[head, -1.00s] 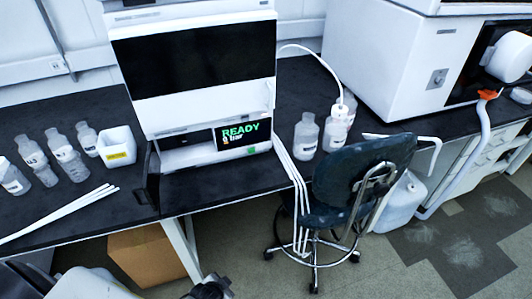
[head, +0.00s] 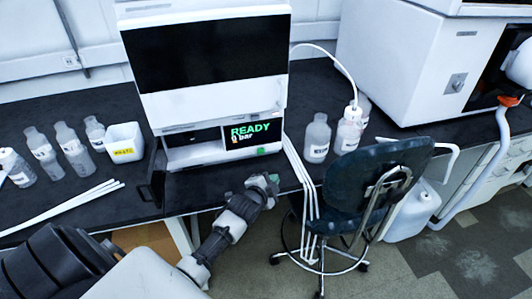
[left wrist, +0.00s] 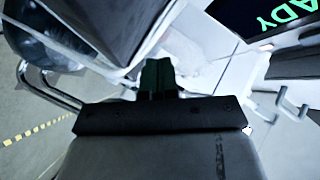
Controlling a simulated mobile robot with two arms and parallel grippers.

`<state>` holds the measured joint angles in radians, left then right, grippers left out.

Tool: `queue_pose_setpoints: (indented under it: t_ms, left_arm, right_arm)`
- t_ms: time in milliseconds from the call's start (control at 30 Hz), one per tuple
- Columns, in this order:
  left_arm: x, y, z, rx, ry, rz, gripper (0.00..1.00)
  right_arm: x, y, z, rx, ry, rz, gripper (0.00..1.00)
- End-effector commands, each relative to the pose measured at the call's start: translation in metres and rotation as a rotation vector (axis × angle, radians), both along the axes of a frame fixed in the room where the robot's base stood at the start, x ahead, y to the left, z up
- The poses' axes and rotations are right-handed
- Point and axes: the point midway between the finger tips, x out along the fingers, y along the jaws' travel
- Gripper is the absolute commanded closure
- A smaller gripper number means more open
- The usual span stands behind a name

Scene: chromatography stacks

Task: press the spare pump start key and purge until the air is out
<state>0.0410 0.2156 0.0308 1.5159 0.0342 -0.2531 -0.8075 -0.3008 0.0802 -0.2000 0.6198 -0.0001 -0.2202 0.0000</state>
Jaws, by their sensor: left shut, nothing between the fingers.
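The pump stack (head: 205,100) is a tall white instrument with a black front on the bench. Its display (head: 252,132) reads READY and 0 bar in the head view. A small green key (head: 262,151) sits just below the display. My left gripper (head: 272,179) is shut and empty, in front of the bench edge and below the key, apart from it. In the left wrist view its dark fingers (left wrist: 157,75) are together, and part of the display (left wrist: 268,14) shows at upper right. I cannot make out the key there. My right gripper is not in view.
A chair (head: 370,180) stands right of my left gripper, close to white tubes (head: 303,185) hanging over the bench edge. A tubed bottle (head: 349,130) stands behind the chair.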

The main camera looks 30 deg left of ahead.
Motion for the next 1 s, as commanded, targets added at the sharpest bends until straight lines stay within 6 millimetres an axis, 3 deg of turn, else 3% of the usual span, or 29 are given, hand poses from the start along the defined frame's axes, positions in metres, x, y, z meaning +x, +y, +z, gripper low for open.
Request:
queue_pose_setpoints:
  t_ms: [567,1000]
  left_arm:
    - [0.010,0.009,0.001,0.023,-0.026,-0.003,1.00]
    - [0.047,0.053,-0.001,0.026,-0.026,-0.002,1.00]
  right_arm:
    - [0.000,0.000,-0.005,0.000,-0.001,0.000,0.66]
    - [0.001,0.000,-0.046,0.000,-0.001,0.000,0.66]
